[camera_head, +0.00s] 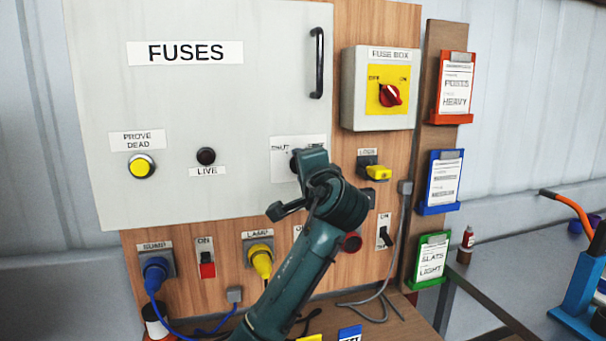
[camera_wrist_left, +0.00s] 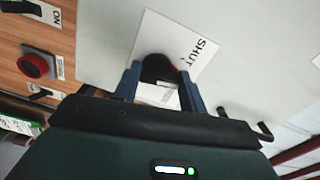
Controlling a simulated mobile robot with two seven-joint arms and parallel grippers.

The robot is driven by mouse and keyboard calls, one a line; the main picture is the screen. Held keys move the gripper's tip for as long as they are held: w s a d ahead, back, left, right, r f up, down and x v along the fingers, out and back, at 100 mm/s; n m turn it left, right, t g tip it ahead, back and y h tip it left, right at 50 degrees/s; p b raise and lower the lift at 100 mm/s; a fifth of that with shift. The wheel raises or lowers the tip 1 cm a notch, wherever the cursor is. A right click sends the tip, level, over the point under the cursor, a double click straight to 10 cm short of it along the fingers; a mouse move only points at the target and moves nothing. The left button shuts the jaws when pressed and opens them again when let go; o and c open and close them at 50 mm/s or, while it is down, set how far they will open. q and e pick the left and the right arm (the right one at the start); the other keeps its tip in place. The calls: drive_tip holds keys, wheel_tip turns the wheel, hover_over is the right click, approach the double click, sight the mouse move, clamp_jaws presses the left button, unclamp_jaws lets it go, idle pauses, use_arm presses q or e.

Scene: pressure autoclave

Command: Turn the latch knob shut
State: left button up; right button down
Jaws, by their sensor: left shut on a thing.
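The dark latch knob (camera_wrist_left: 157,68) sits on a white label plate (camera_wrist_left: 190,42) on the fuse cabinet door; the word SHUT shows beside it. A small red bit shows at the knob's edge, but I cannot tell which way the knob is turned. My left gripper (camera_wrist_left: 159,73) is shut on the knob, with a blue finger on each side. In the head view, my left gripper (camera_head: 302,165) and wrist cover most of the knob and part of the plate. The large grey door (camera_head: 230,100) marked FUSES lies flat against the board. My right gripper is not in view.
A fuse box (camera_head: 350,115) with a red rotary switch is right of the door. A black door handle (camera_head: 317,62) stands out above the knob. Yellow plugs (camera_head: 378,172), switches and cables lie close around my arm. Card holders (camera_head: 437,185) hang further right.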

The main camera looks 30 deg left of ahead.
use_arm(q)
drive_tip(key=n+b, duration=0.1)
drive_tip(key=n, duration=0.2)
drive_tip(key=n+b, duration=0.1)
drive_tip(key=n, duration=0.2)
drive_tip(key=shift+f+n+b, duration=0.2)
drive_tip(key=shift+n+b, duration=0.15)
drive_tip(key=shift+n, duration=0.05)
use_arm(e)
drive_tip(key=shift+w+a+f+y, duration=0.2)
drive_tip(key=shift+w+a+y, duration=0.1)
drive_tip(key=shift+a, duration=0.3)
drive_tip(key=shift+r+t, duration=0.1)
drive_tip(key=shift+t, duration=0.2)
use_arm(q)
drive_tip(key=o, duration=1)
drive_tip(key=b+v, duration=0.2)
drive_tip(key=v, duration=1.1)
drive_tip(key=shift+d, duration=0.1)
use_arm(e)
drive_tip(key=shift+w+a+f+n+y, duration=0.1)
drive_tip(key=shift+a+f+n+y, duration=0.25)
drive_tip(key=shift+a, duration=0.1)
